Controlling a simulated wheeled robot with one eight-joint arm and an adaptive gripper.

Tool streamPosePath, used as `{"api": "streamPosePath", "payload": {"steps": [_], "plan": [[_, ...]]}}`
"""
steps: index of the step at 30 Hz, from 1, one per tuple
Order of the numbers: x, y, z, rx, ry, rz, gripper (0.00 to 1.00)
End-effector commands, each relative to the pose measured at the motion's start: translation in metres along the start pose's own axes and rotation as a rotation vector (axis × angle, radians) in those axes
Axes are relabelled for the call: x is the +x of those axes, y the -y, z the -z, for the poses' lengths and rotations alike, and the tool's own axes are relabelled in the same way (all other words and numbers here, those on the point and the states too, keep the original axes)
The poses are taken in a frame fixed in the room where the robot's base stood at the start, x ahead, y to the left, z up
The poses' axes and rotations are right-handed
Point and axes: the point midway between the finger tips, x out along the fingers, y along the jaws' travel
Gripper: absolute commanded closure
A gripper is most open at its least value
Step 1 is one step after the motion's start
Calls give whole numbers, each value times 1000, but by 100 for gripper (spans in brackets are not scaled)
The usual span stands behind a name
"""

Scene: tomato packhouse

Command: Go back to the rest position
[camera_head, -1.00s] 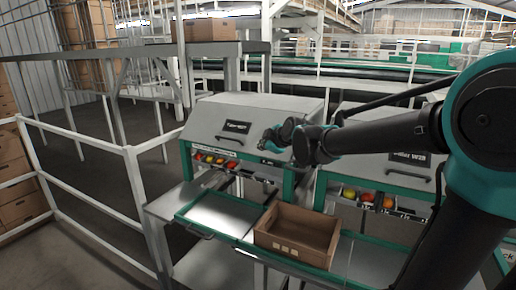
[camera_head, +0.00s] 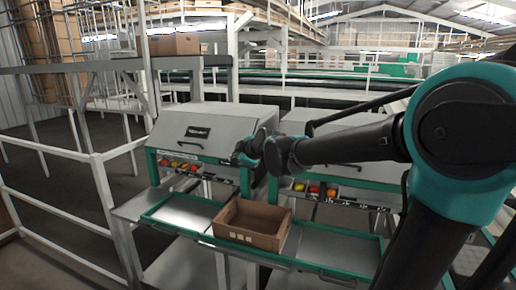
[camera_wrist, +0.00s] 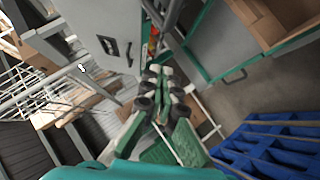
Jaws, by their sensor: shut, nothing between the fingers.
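My gripper (camera_head: 243,159) shows in the head view at the end of my arm, in front of the right side of a grey sorting machine (camera_head: 212,128). It is small and dark there. In the wrist view its fingers (camera_wrist: 158,75) are close together, with nothing between them. My gripper is above and behind the open cardboard box (camera_head: 255,239), apart from it. The box looks empty and sits on a green-edged tray shelf (camera_head: 190,212).
Red, orange and yellow tomatoes (camera_head: 180,166) lie in the machine's slots. A second machine (camera_head: 340,172) stands to the right, partly behind my arm. White railings (camera_head: 107,200) stand at the left. The wrist view shows a blue pallet (camera_wrist: 268,150).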

Motion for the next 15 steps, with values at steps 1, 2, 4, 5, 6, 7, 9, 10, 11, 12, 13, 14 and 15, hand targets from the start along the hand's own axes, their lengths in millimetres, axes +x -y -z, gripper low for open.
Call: {"api": "streamPosePath", "payload": {"steps": [1,2,4,5,6,7,9,10,11,12,13,14,15], "plan": [[0,0,0,1,0,0,100],[-2,3,-5,15,8,4,100],[-5,8,-14,44,22,13,100],[-6,10,-18,57,28,16,100],[-8,14,-23,73,36,21,100],[-9,16,-27,88,43,25,100],[-13,23,-36,120,60,34,100],[-14,26,-41,134,67,38,100],[-16,29,-46,154,77,42,100],[-19,34,-54,179,89,48,100],[-21,38,-59,197,99,53,100],[-24,42,-65,220,111,57,100],[-28,48,-74,251,129,64,100]]}}
